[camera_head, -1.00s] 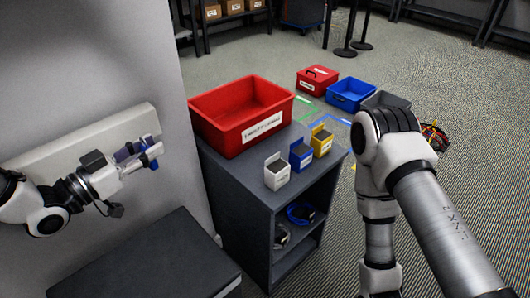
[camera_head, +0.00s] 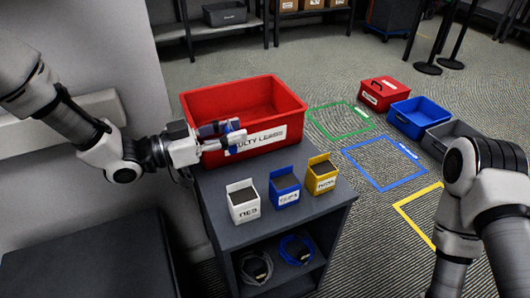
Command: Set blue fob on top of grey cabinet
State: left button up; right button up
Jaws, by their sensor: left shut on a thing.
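The grey cabinet (camera_head: 298,219) stands in the middle, with an open shelf at its front. My left gripper (camera_head: 228,138) is over the back left part of its top, in front of the red bin's lower front wall as seen here. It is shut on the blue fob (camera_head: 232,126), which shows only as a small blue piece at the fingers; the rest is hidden. Whether the fob touches the cabinet top, I cannot tell. My right arm comes in at the right, but its gripper is out of view.
A red bin (camera_head: 245,95) sits at the back of the cabinet top. White (camera_head: 243,205), blue (camera_head: 284,190) and yellow (camera_head: 321,178) boxes stand near its front. Coiled cables (camera_head: 296,250) lie on the shelf. Floor bins include a blue one (camera_head: 418,115).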

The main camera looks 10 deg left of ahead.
pick_arm(q)
notch_tip(320, 180, down, 9)
jog(key=b, duration=0.3)
jog(key=shift+a+b, duration=0.1)
jog(key=shift+b, duration=0.25)
jog(key=shift+r, duration=0.1)
jog(key=o, duration=1)
jog(key=shift+o, duration=0.2)
